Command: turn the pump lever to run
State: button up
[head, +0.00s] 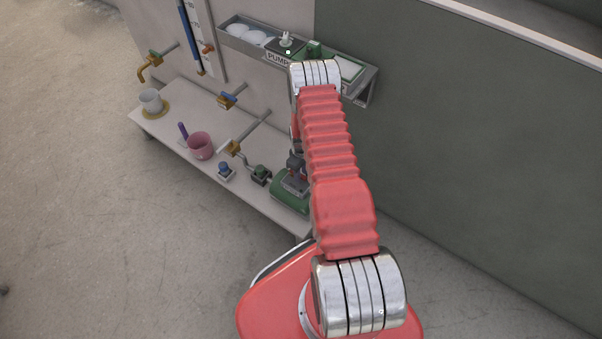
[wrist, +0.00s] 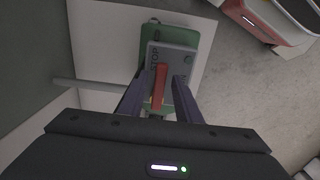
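The pump lever (wrist: 160,88) is an orange-red bar on a grey plate (wrist: 185,52) in the wrist view. The plate sits on a green pump body (wrist: 150,32), which also shows in the head view (head: 282,193), partly behind my arm. The word STOP stands on the plate by the lever's left side. My gripper (wrist: 162,80) is open, with one dark finger on each side of the lever. I cannot tell whether either finger touches it.
The pump stands at the right end of a white bench (head: 165,128). A wall shelf (head: 368,78) hangs above. A grey pipe (wrist: 90,84) runs left of the pump.

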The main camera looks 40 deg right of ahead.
grip_shut()
